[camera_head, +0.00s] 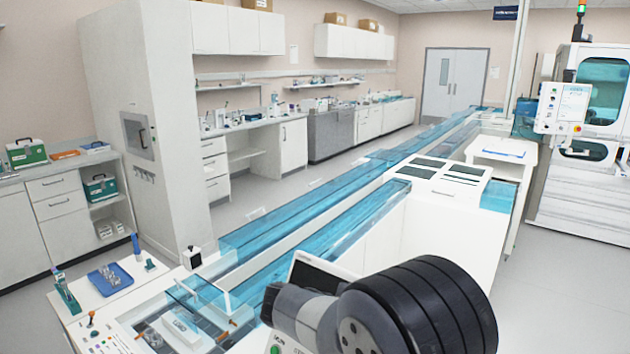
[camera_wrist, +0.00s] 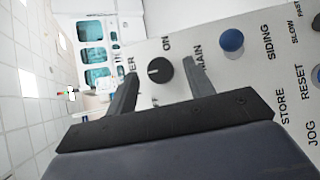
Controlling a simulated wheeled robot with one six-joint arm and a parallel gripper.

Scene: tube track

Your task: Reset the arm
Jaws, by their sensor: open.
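My gripper (camera_wrist: 160,70) shows in the wrist view with its two dark fingers apart and nothing held between them. A black round knob (camera_wrist: 160,69) on a grey control panel (camera_wrist: 215,75) appears in the gap between the fingers, below the word ON. I cannot tell whether the fingers touch the panel. The panel also has a blue button (camera_wrist: 231,40) to the right of the fingers, between the words MAIN and SIDING. In the head view my arm fills the lower right, and my gripper is hidden there.
In the head view, long blue-covered tracks (camera_head: 315,213) run away to the back. A small screen (camera_head: 318,275) stands close behind my arm. A blue tray (camera_head: 109,279) lies on the white bench at lower left. Open floor (camera_head: 270,190) lies left of the tracks.

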